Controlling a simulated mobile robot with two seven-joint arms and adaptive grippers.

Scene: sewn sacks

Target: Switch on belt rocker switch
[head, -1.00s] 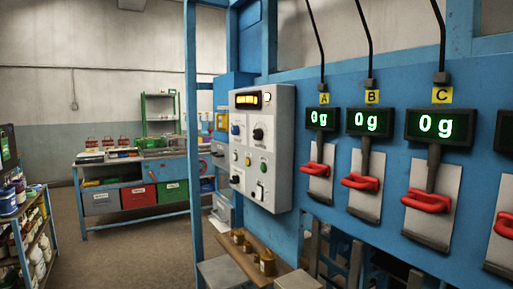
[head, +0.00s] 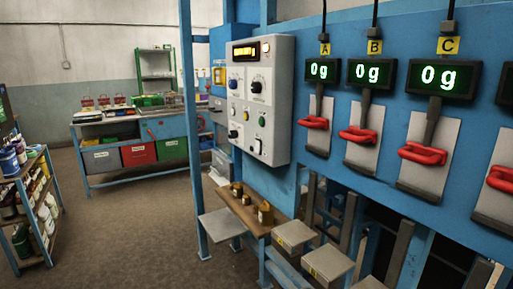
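A grey control panel (head: 277,108) is mounted on the blue frame in the middle of the head view. It has an amber display (head: 245,52) at the top, with knobs and coloured buttons below. A small black-and-white switch (head: 257,146) sits low on the panel and looks like a rocker. Its position and any label are too small to read. Neither of my grippers shows in the view.
Scale displays (head: 441,78) reading 0g hang to the right above red handles (head: 423,154). A wooden shelf with brown jars (head: 265,213) stands below the panel. A bottle rack (head: 36,206) is at left; the floor (head: 130,235) between is clear.

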